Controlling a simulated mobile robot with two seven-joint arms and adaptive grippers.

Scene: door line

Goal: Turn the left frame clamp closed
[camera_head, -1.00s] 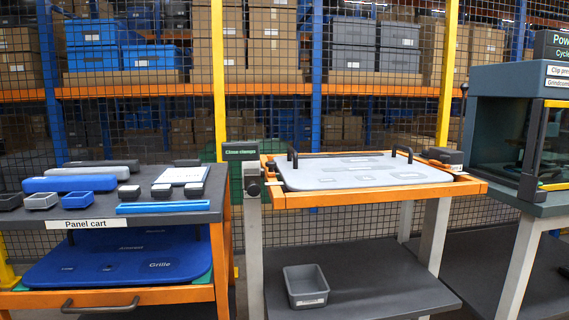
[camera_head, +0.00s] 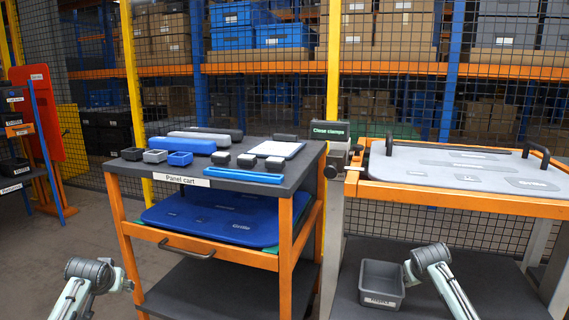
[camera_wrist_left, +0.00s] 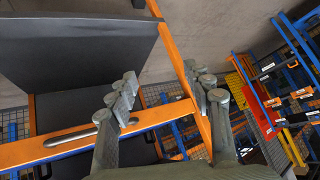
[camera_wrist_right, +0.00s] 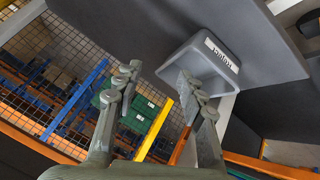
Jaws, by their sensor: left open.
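The orange frame (camera_head: 460,198) holds a grey panel (camera_head: 460,167) with black handles. In the head view both arms show low down, well below the frame top; neither gripper touches the clamp.
The panel cart (camera_head: 210,183) stands left of the frame table, carrying small bins and blue parts, with a blue panel (camera_head: 215,217) on its lower shelf. The grey bin (camera_head: 381,284) sits on the table's lower shelf. Mesh fence and racks stand behind. Floor at left is clear.

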